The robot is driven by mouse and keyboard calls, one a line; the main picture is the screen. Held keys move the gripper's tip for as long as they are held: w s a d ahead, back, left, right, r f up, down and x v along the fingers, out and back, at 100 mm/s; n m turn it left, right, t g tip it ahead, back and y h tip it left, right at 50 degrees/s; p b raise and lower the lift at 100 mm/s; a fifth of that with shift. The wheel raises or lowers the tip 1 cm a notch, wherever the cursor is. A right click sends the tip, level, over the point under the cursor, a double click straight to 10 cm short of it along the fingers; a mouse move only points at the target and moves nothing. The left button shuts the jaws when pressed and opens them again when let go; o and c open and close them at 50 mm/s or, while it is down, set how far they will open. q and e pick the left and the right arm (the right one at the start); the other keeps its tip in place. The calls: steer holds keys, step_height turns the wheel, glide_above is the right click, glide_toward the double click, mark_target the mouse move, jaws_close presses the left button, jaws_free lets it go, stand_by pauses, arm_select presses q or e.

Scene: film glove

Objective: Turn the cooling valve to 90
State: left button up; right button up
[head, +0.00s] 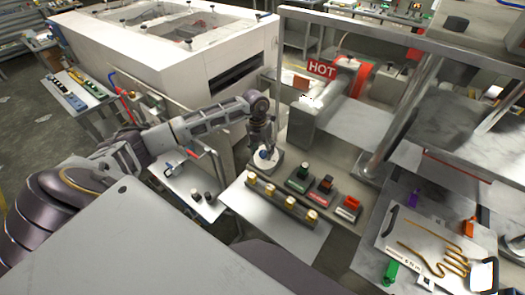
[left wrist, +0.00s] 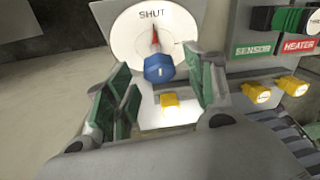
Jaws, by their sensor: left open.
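The cooling valve is a blue knob (left wrist: 159,69) on a round white dial (left wrist: 126,32). A red pointer above the knob points up at the word SHUT. In the head view the white dial (head: 274,163) sits at the left end of the panel, partly covered by my gripper. My left gripper (head: 264,146) is over the dial. In the left wrist view the left gripper (left wrist: 163,80) is open, its green-padded fingers left and right of the blue knob in the picture. I cannot tell whether they touch it. My right gripper is not in view.
A bar with several yellow knobs (left wrist: 256,92) lies just in front of the dial. Green SENSOR (head: 299,180) and red HEATER (head: 321,191) switch blocks stand to the right. A machine marked HOT (head: 322,68) is behind. A tray with a gold hand form (head: 440,250) is at right.

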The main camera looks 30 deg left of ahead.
arm_select(q)
steer(key=shift+f, duration=0.6)
steer(key=c, duration=1)
